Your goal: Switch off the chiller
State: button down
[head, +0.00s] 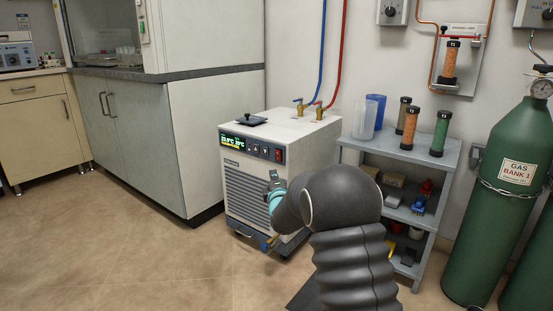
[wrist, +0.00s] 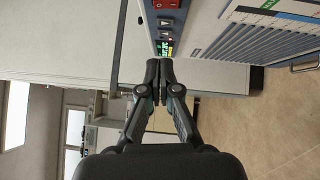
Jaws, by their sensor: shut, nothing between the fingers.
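The chiller (head: 262,190) is a white box with a grille front, standing on the floor. Its dark control strip holds a lit green and yellow display (head: 238,143), small buttons (head: 257,149) and a red switch (head: 278,155) at the right end. The wrist view shows the strip sideways, with the red switch (wrist: 168,3) cut by the top edge and the display (wrist: 164,48) just beyond the fingertips. My gripper (wrist: 159,68) is shut and empty. In the head view my gripper (head: 274,176) is in front of the chiller, below the red switch; contact cannot be judged.
Blue and red hoses (head: 322,55) rise from brass valves on the chiller's top. A fume hood cabinet (head: 215,150) stands behind left. The front left floor is clear.

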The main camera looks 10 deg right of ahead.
send_near(275, 153)
jog(key=w+a, duration=0.3)
jog(key=shift+w+d+r, duration=0.15)
jog(key=shift+w+d, duration=0.6)
jog(key=shift+w+d+r, duration=0.2)
jog(key=shift+w+d, duration=0.55)
jog(key=shift+w, duration=0.05)
